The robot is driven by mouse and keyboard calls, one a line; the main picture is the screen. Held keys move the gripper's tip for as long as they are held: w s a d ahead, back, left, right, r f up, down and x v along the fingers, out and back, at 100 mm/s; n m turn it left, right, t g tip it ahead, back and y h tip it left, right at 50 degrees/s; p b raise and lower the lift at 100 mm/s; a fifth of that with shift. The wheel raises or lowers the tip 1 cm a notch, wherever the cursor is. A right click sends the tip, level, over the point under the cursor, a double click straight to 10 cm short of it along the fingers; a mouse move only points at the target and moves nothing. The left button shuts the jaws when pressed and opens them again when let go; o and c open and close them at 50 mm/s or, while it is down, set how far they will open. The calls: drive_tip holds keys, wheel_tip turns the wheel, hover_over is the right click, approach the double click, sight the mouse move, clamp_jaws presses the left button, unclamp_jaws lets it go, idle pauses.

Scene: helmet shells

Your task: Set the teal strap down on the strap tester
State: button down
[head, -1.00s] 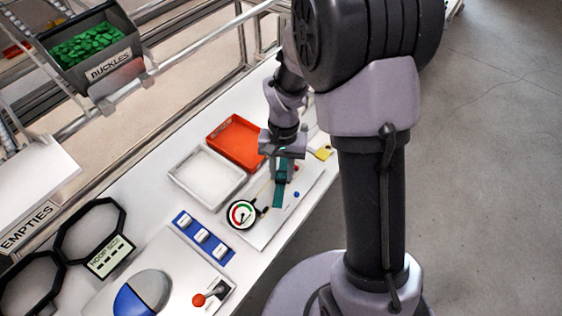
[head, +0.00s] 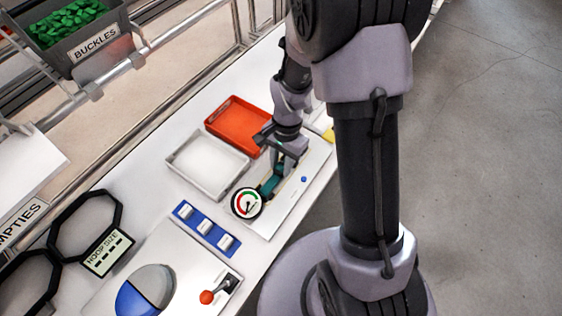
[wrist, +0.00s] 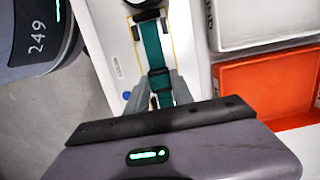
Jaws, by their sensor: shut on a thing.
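The teal strap (head: 267,187) lies along the strap tester, a white plate (head: 285,205) with a round red-and-green gauge (head: 247,203) at its near left end. In the wrist view the strap (wrist: 152,48) runs lengthwise inside the yellow outline on the plate (wrist: 110,40), with dark fittings across it. My gripper (head: 276,167) is shut on the strap from above; its grey fingers (wrist: 163,88) flank it in the wrist view. The strap's end under my gripper is hidden. I cannot tell whether its whole length touches the plate.
A red tray (head: 236,122) and a white tray (head: 208,165) stand just behind the tester. A blue button (head: 304,179) sits on the plate's front side.

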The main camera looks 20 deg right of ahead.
drive_tip(key=shift+f+b, duration=0.35)
drive_tip(key=shift+f, duration=0.05)
idle(0.4)
drive_tip(key=c, duration=1)
unclamp_jaws()
